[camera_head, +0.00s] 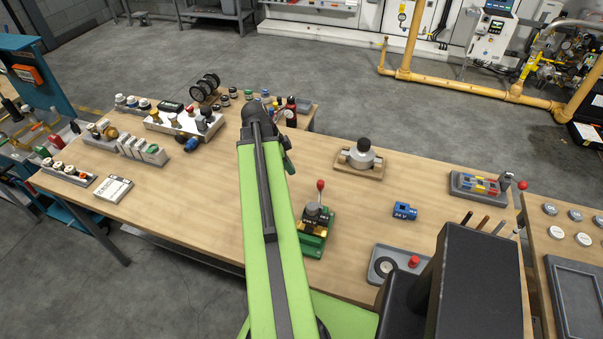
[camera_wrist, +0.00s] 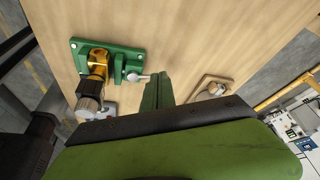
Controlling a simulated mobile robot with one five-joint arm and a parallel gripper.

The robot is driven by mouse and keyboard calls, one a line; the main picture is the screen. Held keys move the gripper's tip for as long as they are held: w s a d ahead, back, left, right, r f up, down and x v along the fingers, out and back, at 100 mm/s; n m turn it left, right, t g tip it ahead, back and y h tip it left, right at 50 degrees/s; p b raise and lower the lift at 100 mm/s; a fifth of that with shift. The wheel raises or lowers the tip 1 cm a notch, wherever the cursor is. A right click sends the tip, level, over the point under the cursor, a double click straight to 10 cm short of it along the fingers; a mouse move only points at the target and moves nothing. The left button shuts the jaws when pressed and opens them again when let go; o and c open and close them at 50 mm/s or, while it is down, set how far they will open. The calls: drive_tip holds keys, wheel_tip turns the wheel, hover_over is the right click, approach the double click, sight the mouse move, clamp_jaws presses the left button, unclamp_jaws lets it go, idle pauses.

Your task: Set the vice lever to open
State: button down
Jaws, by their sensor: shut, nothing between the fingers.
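The green vice (camera_head: 313,243) stands on the workbench in front of my arm, holding a brass and black fitting (camera_head: 317,213). A rod with a red knob (camera_head: 320,186) rises from it. In the wrist view the vice (camera_wrist: 78,47) is left of my gripper, with the brass fitting (camera_wrist: 97,60) in it. A short pale lever (camera_wrist: 137,77) sticks out from the vice's right side towards my fingers. My gripper (camera_wrist: 158,82) is shut and empty, its fingertips beside the lever's end; I cannot tell whether they touch. In the head view my gripper (camera_head: 288,162) is partly hidden behind my arm.
A round grey part on a wooden block (camera_head: 360,157) stands right of the vice. A blue block (camera_head: 404,211) and a grey tray with a red button (camera_head: 378,253) lie farther right. Several fittings and a manifold (camera_head: 180,125) occupy the left. Bare bench surrounds the vice.

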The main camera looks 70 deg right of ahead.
sight(320, 195)
drive_tip(key=b+x, duration=0.4)
drive_tip(key=x, duration=0.1)
drive_tip(key=b+x, duration=0.4)
drive_tip(key=x, duration=0.1)
drive_tip(key=shift+w+a+f, duration=0.1)
drive_tip(key=shift+w, duration=0.1)
drive_tip(key=shift+s+d+r+p, duration=0.3)
drive_tip(key=shift+s+d, duration=0.25)
drive_tip(key=shift+s, duration=0.3)
drive_tip(key=shift+s+d+r+p, duration=0.15)
drive_tip(key=shift+s+d+r, duration=0.25)
drive_tip(key=shift+s, duration=0.45)
drive_tip(key=shift+d+f, duration=0.1)
drive_tip(key=shift+s+d+m, duration=0.35)
drive_tip(key=shift+s+m, duration=0.15)
drive_tip(key=shift+s, duration=0.05)
